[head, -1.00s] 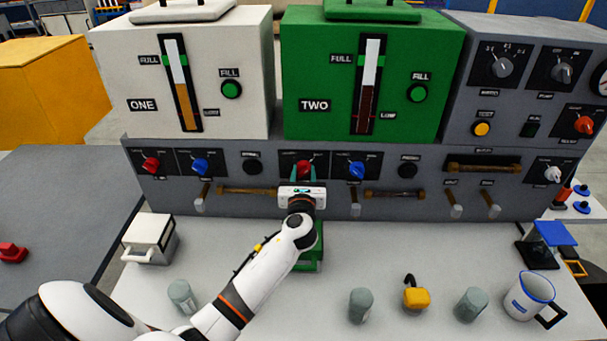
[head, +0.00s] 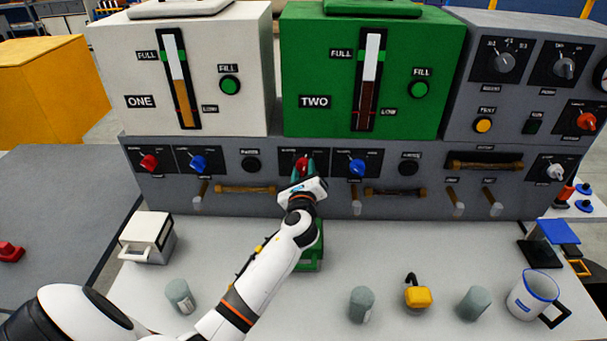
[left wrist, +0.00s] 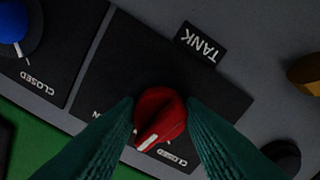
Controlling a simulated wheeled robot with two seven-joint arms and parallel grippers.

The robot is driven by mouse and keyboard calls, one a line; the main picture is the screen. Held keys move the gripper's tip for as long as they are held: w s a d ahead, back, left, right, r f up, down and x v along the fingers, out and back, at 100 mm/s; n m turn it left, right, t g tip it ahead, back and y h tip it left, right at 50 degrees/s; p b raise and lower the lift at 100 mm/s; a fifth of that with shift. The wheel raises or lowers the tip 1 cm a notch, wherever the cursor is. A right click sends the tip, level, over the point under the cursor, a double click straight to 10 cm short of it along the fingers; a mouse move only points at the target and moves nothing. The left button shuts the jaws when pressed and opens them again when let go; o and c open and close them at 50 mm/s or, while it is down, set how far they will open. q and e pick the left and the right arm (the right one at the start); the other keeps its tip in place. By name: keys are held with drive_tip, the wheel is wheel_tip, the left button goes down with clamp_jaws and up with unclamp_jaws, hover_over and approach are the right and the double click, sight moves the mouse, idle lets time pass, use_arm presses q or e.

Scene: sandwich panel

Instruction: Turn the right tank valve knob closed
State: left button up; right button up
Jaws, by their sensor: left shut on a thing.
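The right tank valve knob is the red knob (head: 302,161) on the grey panel below the green TWO tank (head: 340,85). It also shows in the left wrist view (left wrist: 157,112), on a black plate with a TANK label (left wrist: 201,44). My left gripper (head: 303,172) is shut on this knob, with a green finger on each side of it in the left wrist view (left wrist: 160,115). The knob's white mark points down-left there, between the partly hidden letter N and the CLOSED label (left wrist: 170,157). My right gripper is not in view.
A blue knob (head: 357,167) sits just right of the held knob. Another red knob (head: 149,162) and blue knob (head: 198,163) are farther left. Brown handles and levers stick out below. Grey canisters, a yellow padlock (head: 417,296) and a jug (head: 531,295) stand on the counter.

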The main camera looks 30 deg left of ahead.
use_arm(q)
drive_tip(key=n+b, duration=0.2)
drive_tip(key=n, duration=0.4)
drive_tip(key=n+b, duration=0.1)
drive_tip(key=n, duration=0.4)
drive_tip(key=shift+b, duration=0.35)
drive_tip(key=shift+n, duration=0.4)
drive_tip(key=o, duration=1)
drive_tip(key=shift+s+d, duration=0.35)
drive_tip(key=shift+s, duration=0.05)
drive_tip(key=b+v, duration=0.1)
drive_tip(key=v, duration=1)
drive_tip(key=shift+b, duration=0.3)
drive_tip(key=shift+a, duration=0.1)
